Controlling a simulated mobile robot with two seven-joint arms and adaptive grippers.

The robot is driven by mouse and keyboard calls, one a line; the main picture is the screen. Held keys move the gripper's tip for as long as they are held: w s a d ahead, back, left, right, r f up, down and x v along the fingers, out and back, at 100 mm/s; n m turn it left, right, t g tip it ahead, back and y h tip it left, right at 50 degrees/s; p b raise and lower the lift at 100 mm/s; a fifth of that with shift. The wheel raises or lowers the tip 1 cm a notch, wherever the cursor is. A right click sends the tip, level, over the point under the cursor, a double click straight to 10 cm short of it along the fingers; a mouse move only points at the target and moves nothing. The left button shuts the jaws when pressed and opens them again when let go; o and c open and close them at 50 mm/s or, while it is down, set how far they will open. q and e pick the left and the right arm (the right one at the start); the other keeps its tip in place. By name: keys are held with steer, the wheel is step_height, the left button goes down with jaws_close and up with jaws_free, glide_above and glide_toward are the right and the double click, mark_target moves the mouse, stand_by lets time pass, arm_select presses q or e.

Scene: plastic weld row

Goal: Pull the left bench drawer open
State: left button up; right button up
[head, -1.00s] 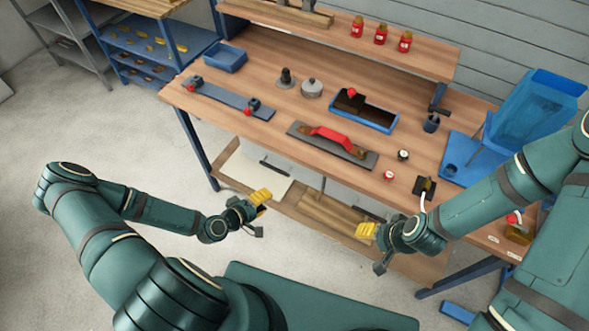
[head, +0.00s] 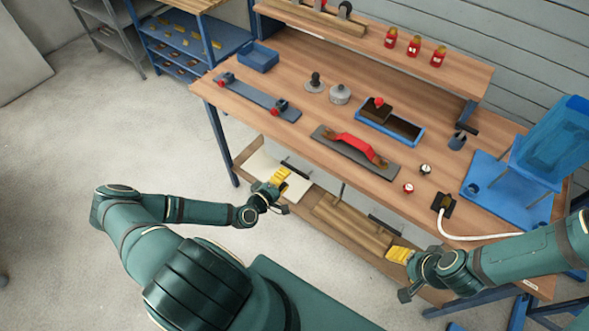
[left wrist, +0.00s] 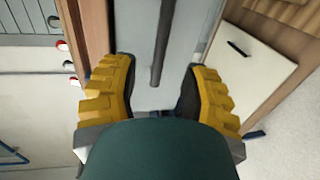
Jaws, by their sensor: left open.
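The left drawer sits under the bench top; its grey front (left wrist: 145,18) shows in the left wrist view, with a dark bar handle (left wrist: 162,45). The handle also shows in the head view (head: 295,169), below the bench's front edge. My left gripper (head: 281,178) is just in front of this handle. In the left wrist view its yellow fingers (left wrist: 157,88) are apart, one on each side of the bar's near end, with no clear contact. The drawer looks shut. My right gripper (head: 399,254) is below the right drawer's handle (head: 385,225); its finger gap is not clear.
A lower shelf holds a white board (head: 262,172) and timber (head: 350,225). Open floor (head: 90,150) lies to the left.

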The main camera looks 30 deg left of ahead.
mark_target(294, 169)
arm_select(q)
steer(key=x, duration=0.6)
jaws_close()
